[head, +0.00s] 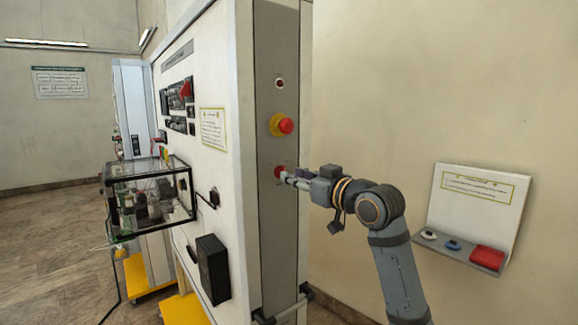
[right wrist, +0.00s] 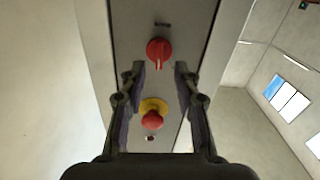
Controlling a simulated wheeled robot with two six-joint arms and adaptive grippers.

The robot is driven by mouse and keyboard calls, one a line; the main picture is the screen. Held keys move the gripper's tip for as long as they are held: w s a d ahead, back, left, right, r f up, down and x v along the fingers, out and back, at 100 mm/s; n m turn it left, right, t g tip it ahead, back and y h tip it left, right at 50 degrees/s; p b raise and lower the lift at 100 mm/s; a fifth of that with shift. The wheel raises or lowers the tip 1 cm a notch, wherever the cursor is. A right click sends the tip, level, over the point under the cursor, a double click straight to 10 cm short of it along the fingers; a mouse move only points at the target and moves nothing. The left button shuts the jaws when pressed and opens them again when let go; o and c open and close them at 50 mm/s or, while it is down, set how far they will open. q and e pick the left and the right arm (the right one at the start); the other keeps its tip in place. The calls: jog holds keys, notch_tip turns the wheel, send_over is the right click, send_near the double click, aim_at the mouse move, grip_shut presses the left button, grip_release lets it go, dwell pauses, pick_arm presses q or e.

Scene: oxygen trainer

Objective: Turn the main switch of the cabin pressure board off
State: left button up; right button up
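The main switch is a red rotary knob (head: 279,172) on the grey strip at the board's narrow end, below the emergency stop. In the right wrist view the red knob (right wrist: 159,50) shows a pale pointer line, near upright in that picture. My right gripper (head: 289,179) is right at the knob in the head view and partly covers it. In the right wrist view my right gripper (right wrist: 160,72) is open, its fingers apart with the knob between and just beyond the tips. I cannot tell whether they touch. My left gripper is not in view.
A red emergency stop on a yellow base (head: 285,126) sits above the knob, with a small round indicator (head: 280,83) higher up. A glass box (head: 150,190) juts from the board's left face. A wall shelf (head: 470,250) with buttons is at right.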

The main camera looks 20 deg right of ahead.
jog(key=x, duration=0.3)
jog(key=shift+w+f+p, duration=0.1)
jog(key=shift+p, duration=0.25)
grip_shut()
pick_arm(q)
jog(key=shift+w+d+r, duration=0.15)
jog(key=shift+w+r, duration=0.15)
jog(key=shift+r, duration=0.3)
